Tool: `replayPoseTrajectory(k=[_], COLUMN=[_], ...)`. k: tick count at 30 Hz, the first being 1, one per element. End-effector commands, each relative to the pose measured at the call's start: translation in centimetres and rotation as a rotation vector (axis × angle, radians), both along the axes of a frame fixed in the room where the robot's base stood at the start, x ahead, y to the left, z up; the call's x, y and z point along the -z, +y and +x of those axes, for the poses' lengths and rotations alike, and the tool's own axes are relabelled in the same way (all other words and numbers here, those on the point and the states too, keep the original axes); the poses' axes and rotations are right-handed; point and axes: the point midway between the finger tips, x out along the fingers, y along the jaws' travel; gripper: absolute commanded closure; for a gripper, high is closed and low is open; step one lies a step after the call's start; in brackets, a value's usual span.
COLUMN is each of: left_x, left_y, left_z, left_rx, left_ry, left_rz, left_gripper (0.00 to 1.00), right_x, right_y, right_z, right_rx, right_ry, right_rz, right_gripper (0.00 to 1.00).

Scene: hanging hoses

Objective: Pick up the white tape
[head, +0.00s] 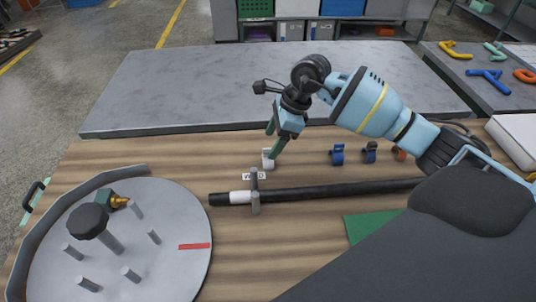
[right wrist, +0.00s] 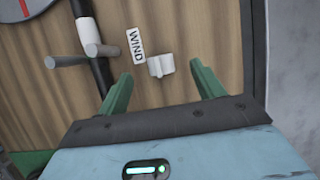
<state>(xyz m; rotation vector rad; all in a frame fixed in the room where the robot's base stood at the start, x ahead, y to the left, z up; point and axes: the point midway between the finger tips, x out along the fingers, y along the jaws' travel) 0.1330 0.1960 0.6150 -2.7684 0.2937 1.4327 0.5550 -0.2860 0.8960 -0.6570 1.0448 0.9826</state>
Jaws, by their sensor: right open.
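The white tape (head: 267,161) is a small white piece on the wooden table, behind the hose. In the right wrist view the white tape (right wrist: 161,66) lies just beyond and between the tips of the green fingers. My right gripper (head: 274,147) points down at it from above, with its fingers spread and empty. In the right wrist view the right gripper (right wrist: 160,78) shows a clear gap between the fingers. I cannot tell exactly how high the tips are above the table. My left gripper is out of view.
A black hose (head: 330,190) with a white band (head: 240,197) passes by a grey post (head: 255,205). A "WIND" label (right wrist: 136,47) lies beside the tape. Blue (head: 337,154), black (head: 369,153) and orange (head: 399,153) pieces stand to the right. A round pegged plate (head: 180,265) fills the left.

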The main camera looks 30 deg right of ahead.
Motion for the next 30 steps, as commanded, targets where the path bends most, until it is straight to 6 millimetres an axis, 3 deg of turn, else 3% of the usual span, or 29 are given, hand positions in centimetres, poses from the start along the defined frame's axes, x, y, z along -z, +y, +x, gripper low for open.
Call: replayPoseTrajectory(k=[11,20,27,30], left_x=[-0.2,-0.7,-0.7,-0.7], left_y=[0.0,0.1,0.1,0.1], left_z=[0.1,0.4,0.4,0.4], left_rx=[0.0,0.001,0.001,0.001], left_ry=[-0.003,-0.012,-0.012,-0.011], left_rz=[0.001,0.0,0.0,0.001], left_gripper=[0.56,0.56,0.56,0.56], right_x=[1.7,5.4,5.7,5.7], right_y=[0.7,2.1,2.2,2.2], right_z=[0.1,0.5,0.6,0.6], right_rx=[0.0,0.0,0.0,0.0], right_ry=[0.002,0.002,0.0,0.0], right_rz=[0.001,0.0,-0.001,-0.001], right_gripper=[0.33,0.33,0.33,0.43])
